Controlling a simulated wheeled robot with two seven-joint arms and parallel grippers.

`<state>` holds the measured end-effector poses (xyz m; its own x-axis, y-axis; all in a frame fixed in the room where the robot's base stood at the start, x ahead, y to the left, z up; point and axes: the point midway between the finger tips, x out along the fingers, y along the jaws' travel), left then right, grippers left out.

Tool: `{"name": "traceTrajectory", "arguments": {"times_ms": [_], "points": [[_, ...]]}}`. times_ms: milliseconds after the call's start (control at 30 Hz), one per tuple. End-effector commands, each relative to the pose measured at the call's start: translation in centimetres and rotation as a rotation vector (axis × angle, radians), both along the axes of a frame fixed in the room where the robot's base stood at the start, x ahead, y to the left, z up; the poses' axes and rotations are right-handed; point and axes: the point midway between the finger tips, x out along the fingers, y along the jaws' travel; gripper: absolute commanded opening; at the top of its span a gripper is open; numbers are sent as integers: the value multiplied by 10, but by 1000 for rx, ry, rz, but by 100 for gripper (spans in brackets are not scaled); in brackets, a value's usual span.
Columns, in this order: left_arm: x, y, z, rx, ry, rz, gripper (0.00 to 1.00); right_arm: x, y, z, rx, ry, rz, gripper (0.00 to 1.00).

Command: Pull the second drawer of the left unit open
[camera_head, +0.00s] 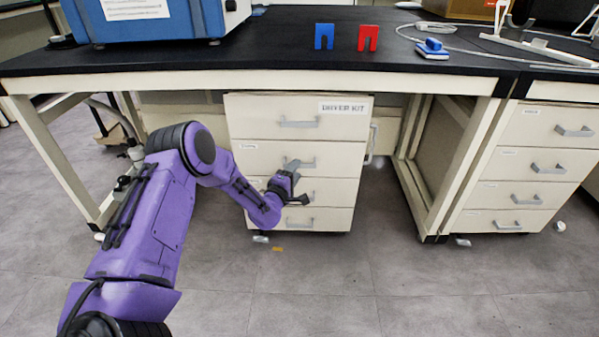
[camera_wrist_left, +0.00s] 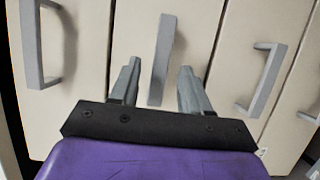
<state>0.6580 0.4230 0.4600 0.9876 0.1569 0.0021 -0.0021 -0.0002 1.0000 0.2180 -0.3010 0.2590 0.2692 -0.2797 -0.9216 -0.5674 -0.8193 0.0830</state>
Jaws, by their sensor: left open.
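The left unit (camera_head: 238,128) is a cream cabinet with several drawers under the black bench. Its second drawer (camera_head: 345,158) looks shut, flush with the others. That drawer's grey bar handle (camera_head: 306,163) is partly covered by my left gripper (camera_head: 291,168). In the left wrist view my left gripper (camera_wrist_left: 160,72) is open. The handle (camera_wrist_left: 166,45) lies between its two fingers in the picture, with a gap on each side. I cannot tell how deep the fingers reach past the bar. My right gripper is out of view.
The top drawer handle (camera_head: 300,124) is just above, and the third drawer is partly hidden by my gripper. A right unit (camera_head: 512,195) stands apart. The black bench top (camera_head: 270,50) overhangs, with a blue block (camera_head: 324,36) and a red block (camera_head: 368,38). Floor in front is mostly clear.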

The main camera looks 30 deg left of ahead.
Motion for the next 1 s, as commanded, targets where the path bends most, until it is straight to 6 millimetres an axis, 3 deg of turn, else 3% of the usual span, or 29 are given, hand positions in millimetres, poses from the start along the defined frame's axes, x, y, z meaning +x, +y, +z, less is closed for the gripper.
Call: {"name": "traceTrajectory", "arguments": {"times_ms": [200, 500, 533, 667, 867, 1000], "points": [[33, 5, -3, 1, 1, -1, 47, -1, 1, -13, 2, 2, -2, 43], [38, 5, 0, 0, 2, -1, 47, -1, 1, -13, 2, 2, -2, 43], [38, 5, -1, 0, 2, -1, 44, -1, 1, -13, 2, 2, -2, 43], [38, 5, -1, 0, 2, -1, 1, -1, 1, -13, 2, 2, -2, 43], [38, 4, -1, 0, 3, -2, 0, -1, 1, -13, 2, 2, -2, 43], [37, -7, 0, 0, 3, -13, 0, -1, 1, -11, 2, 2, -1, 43]]}}
